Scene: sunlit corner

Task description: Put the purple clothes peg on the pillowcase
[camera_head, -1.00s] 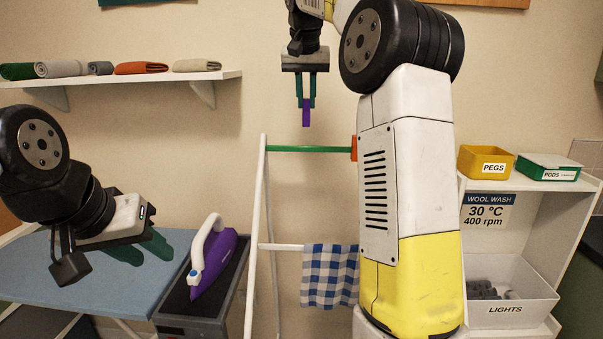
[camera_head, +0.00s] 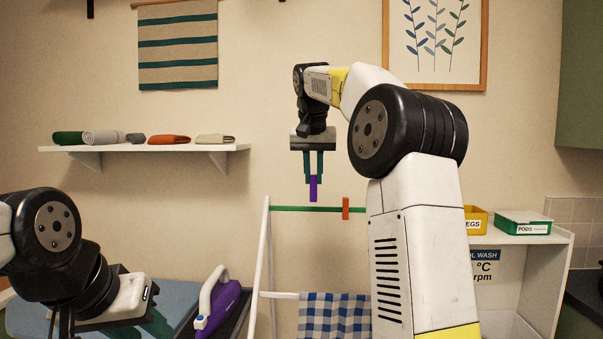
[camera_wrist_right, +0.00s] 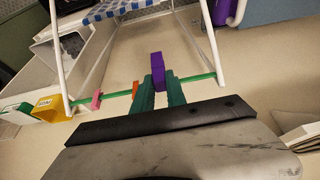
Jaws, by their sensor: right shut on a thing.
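The purple clothes peg (camera_head: 313,188) points down between the green fingers of my right gripper (camera_head: 313,168), which is shut on it. In the head view it shows just above the green top bar (camera_head: 300,209) of a white drying rack. The wrist view also shows the peg (camera_wrist_right: 158,66) between the fingers. A blue-and-white checked cloth (camera_head: 335,315) hangs on the rack's lower bar; I cannot tell whether it is the pillowcase. My left gripper (camera_head: 155,326) is low at the left, partly cut off by the frame edge.
An orange peg (camera_head: 346,208) sits on the green bar, with a pink peg (camera_wrist_right: 97,100) farther along. A yellow peg box (camera_head: 476,220) and a pods box (camera_head: 523,223) stand on the right shelf unit (camera_head: 562,250).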

